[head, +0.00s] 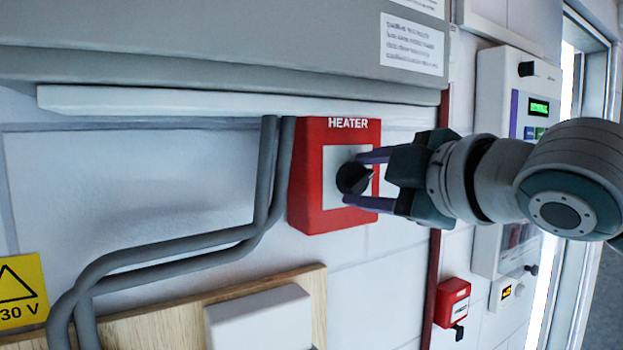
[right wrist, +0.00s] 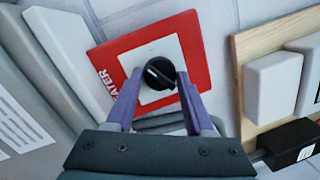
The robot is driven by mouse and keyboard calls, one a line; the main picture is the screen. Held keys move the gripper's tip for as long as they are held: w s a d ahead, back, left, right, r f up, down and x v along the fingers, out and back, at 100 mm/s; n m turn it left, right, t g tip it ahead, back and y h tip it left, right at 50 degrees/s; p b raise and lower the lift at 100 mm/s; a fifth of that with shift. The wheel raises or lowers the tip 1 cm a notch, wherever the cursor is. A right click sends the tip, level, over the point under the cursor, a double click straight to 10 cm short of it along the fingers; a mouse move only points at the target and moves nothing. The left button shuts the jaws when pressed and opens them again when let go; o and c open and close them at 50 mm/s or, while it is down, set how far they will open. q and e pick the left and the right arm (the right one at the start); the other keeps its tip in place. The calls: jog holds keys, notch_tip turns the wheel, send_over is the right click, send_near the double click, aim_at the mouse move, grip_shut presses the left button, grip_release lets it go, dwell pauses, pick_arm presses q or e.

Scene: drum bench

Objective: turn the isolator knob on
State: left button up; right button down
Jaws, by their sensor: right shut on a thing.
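The isolator knob (head: 352,178) is black and sits on a white plate (head: 333,160) on the red box marked HEATER (head: 308,190), fixed to the white wall. My right gripper (head: 362,180) comes in from the right with its two purple fingers, one above and one below the knob, shut on it. In the right wrist view, the knob (right wrist: 160,73) sits between the fingertips of the right gripper (right wrist: 158,84), and a pale line shows on its face. The red box (right wrist: 201,58) lies behind it. My left gripper is not in view.
Grey conduits (head: 268,185) run down just left of the box. A grey cabinet edge (head: 230,75) overhangs above. Below is a wooden board (head: 318,300) with a white box (head: 258,318). A smaller red box (head: 452,301) and a panel with a green display (head: 539,106) are at right.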

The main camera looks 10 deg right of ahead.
jog(key=m, duration=0.3)
jog(key=shift+d+m+y, duration=0.1)
jog(key=shift+m+y, duration=0.3)
jog(key=shift+m+g+y, duration=0.3)
jog(key=shift+m, duration=0.7)
jog(key=shift+c, duration=1.4)
grip_release()
